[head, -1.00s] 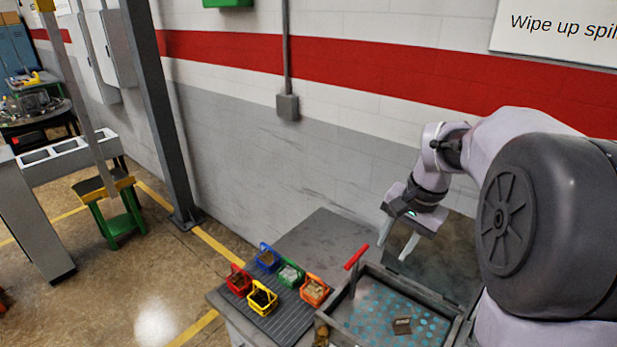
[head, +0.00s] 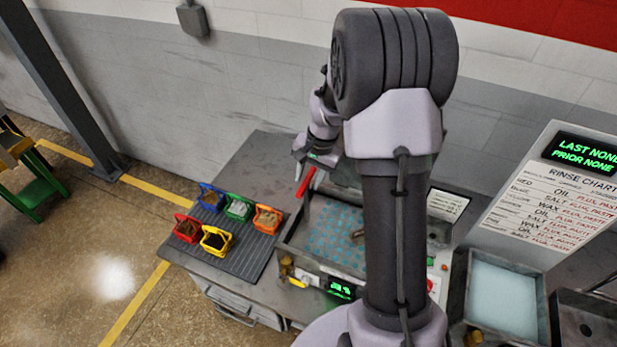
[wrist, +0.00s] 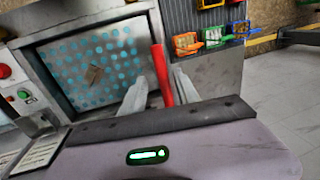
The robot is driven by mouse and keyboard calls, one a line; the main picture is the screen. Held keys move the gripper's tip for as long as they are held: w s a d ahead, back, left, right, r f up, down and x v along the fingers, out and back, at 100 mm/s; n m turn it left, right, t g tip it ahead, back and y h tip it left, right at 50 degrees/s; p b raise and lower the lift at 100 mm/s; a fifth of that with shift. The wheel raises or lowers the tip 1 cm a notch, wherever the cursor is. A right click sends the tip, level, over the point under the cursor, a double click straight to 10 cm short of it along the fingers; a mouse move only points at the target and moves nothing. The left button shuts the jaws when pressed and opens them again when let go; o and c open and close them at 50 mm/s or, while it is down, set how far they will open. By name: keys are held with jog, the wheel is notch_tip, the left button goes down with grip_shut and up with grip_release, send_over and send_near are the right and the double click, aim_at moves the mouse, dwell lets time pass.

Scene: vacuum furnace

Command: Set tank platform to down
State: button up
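The tank (head: 290,238) stands on the bench with a perforated platform (head: 335,240) showing blue through its holes. A small brown block (head: 357,236) lies on the platform, which also shows in the wrist view (wrist: 110,58). A red lever handle (head: 305,182) rises at the tank's back left corner. In the wrist view, the red handle (wrist: 160,72) appears between the fingers of my gripper (wrist: 158,84). The fingers are apart; I cannot tell whether they touch it. In the head view my arm hides part of the tank and most of my gripper (head: 316,160).
Several coloured baskets (head: 216,240) sit on a dark ribbed mat (head: 245,262) left of the tank. A green-lit display (head: 341,288) is on the tank's front. A rinse chart (head: 550,195) and a pale liquid basin (head: 505,295) are at the right. The wall is close behind.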

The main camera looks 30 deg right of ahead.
jog(key=shift+w+f, duration=0.45)
jog(key=shift+w, duration=0.05)
jog(key=shift+s, duration=0.1)
jog(key=shift+s+r, duration=0.1)
jog(key=shift+s, duration=0.05)
jog(key=c, duration=0.4)
grip_shut()
dwell(0.5)
